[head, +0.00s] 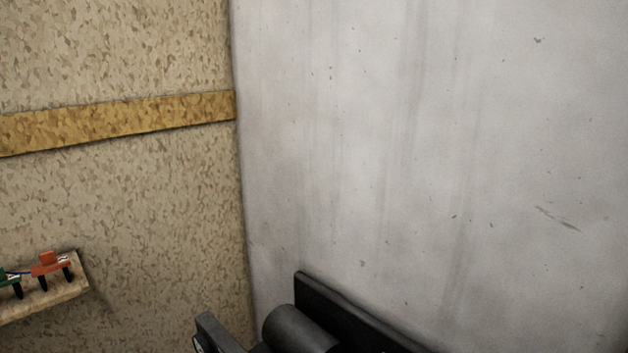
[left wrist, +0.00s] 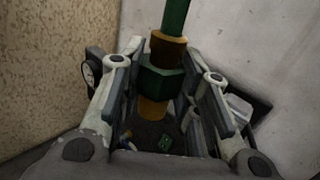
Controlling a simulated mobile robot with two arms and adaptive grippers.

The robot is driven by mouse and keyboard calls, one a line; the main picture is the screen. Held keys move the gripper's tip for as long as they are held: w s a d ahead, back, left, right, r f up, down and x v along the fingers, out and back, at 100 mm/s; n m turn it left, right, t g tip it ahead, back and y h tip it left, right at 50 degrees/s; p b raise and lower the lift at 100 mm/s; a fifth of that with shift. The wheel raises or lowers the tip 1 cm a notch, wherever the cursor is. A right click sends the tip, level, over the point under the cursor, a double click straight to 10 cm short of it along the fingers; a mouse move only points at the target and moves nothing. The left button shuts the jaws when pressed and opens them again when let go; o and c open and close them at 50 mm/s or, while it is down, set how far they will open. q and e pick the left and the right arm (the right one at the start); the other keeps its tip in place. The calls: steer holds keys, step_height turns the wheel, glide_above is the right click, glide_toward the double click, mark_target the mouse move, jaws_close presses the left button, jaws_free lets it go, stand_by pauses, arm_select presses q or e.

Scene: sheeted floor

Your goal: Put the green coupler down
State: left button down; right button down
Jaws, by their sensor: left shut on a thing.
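The green coupler (left wrist: 157,84) shows in the left wrist view, with a green six-sided middle, brown-orange collars and a green stem at the top. My left gripper (left wrist: 165,76) is shut on it, with one finger on each side of its middle. The coupler's lower end is over a dark space, and I cannot tell whether it touches anything there. The head view does not clearly show the coupler or the left gripper. My right gripper is in neither view.
A black box-like thing (head: 345,312) stands at the bottom of the head view, by the grey wall (head: 430,150). Below the coupler lies a small green piece (left wrist: 165,144). A shelf (head: 45,300) at lower left holds a red-orange clamp-like thing (head: 50,263) and a green one (head: 9,281).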

arm_select(q)
steer(key=s+a+r+y, duration=0.1)
steer(key=s+a+r, duration=0.1)
steer(key=s+r, duration=0.1)
steer(key=shift+s+a+n+y, duration=0.25)
steer(key=shift+s+n+y, duration=0.05)
steer(key=shift+s, duration=0.55)
